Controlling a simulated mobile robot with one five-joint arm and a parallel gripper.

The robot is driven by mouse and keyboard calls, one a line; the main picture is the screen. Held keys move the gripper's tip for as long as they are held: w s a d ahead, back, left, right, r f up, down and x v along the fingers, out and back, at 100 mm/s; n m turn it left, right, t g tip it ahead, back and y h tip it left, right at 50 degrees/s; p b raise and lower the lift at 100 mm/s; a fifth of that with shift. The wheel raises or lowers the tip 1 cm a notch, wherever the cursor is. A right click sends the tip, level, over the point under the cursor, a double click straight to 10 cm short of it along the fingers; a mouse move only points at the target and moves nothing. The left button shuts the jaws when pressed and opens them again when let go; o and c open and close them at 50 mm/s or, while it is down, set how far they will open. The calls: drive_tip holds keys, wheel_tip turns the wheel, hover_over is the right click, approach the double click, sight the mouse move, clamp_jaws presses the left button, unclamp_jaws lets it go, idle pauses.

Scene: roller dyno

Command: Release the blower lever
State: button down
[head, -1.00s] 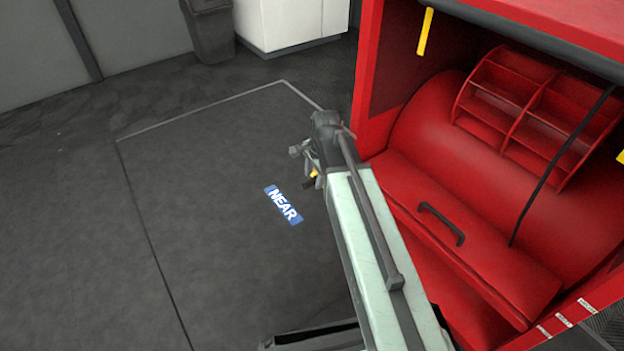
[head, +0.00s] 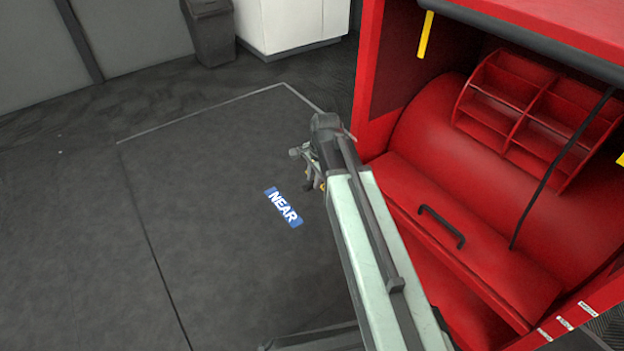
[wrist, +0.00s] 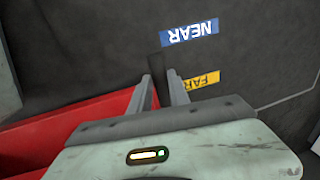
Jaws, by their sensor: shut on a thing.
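My gripper (wrist: 160,77) shows in the wrist view with its two fingers close together. A dark upright bar, which looks like the blower lever (wrist: 155,66), sits between the fingers, and they are shut on it. Its lower end is hidden behind my wrist housing. In the head view my gripper (head: 307,170) is at the end of my arm, beside the left edge of the red machine; the lever cannot be made out clearly there. A blue NEAR label (head: 284,207) lies on the dark floor; it also shows in the wrist view (wrist: 190,33), beside a yellow FAR label (wrist: 200,81).
The red machine (head: 450,120) fills the right side, with a black handle (head: 441,226) and a red divided rack (head: 535,110). A white cabinet (head: 290,22) and a grey bin (head: 210,32) stand at the back. The floor to the left is clear.

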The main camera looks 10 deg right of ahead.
drive_tip(key=shift+s+d, duration=0.1)
idle(0.5)
drive_tip(key=shift+r, duration=0.15)
drive_tip(key=shift+d+r+y+p, duration=0.2)
drive_tip(key=shift+r+y+p, duration=0.2)
drive_tip(key=shift+r+p, duration=0.45)
drive_tip(key=c, duration=1.8)
unclamp_jaws()
drive_tip(key=shift+a+f+b, duration=0.15)
drive_tip(key=shift+f+b, duration=0.2)
drive_tip(key=shift+f, duration=0.15)
drive_tip(key=o, duration=0.6)
drive_tip(key=shift+c, duration=0.2)
